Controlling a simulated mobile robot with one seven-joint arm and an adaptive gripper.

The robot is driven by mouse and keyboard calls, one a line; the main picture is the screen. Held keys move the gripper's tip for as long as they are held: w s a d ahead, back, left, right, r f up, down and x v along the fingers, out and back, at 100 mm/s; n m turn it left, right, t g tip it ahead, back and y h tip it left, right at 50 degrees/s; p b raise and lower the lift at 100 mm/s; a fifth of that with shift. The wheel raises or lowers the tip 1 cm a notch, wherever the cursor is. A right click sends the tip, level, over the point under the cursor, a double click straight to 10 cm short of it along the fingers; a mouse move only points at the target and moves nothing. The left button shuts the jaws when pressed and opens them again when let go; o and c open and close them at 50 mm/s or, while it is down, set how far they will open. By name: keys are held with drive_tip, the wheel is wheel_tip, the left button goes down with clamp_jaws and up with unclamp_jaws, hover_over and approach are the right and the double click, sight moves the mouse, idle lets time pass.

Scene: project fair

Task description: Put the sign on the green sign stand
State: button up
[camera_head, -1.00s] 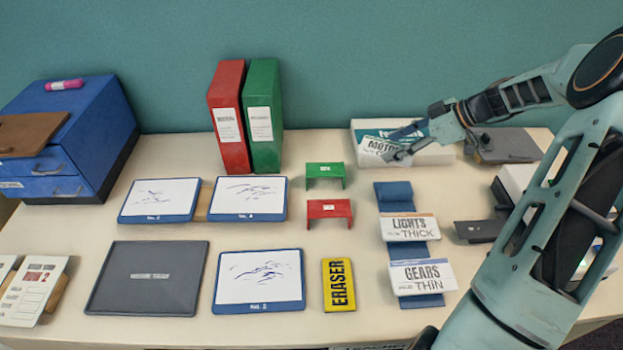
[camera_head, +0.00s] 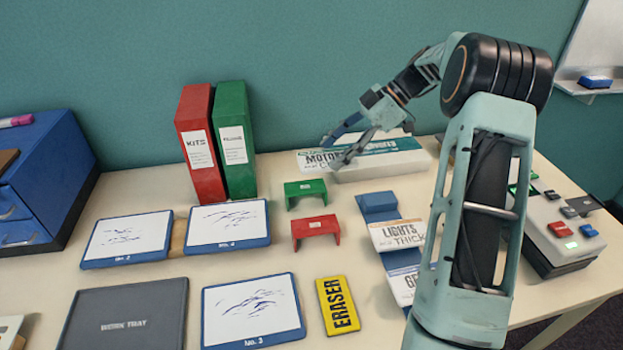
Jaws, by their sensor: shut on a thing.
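The sign (camera_head: 316,162), a white card with a green top edge and dark lettering that starts "MOTO", is gripped by my gripper (camera_head: 343,148). The fingers cover part of its face. The sign is in front of the left end of a long white box; whether it touches the box I cannot tell. The green sign stand (camera_head: 305,189) is a small bracket on the table, just below and left of the sign in the picture. It is empty. A similar red stand (camera_head: 316,227) stands in front of it, also empty.
The white box (camera_head: 385,168) holds another green-topped card. Red (camera_head: 198,150) and green (camera_head: 236,145) binders stand left of the stands. A blue rack (camera_head: 378,205) with signs, a yellow eraser (camera_head: 338,305), whiteboards (camera_head: 228,226) and a button box (camera_head: 565,235) lie around.

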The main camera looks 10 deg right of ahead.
sight(341, 151)
drive_tip(key=a+f, duration=0.1)
drive_tip(key=f, duration=0.1)
drive_tip(key=w+a+f, duration=0.1)
drive_tip(key=a+f, duration=0.1)
drive_tip(key=w+a+f, duration=0.1)
drive_tip(key=f, duration=0.1)
drive_tip(key=shift+a, duration=0.4)
wheel_tip(341, 151, down, 3)
drive_tip(key=shift+w+a+f+b, duration=0.1)
drive_tip(key=shift+a+f+b, duration=0.1)
drive_tip(key=shift+b, duration=0.1)
drive_tip(key=o, duration=1.2)
drive_tip(key=shift+o, duration=0.2)
drive_tip(key=shift+d+r, duration=0.1)
drive_tip(key=p+v, duration=0.1)
drive_tip(key=v, duration=1.1)
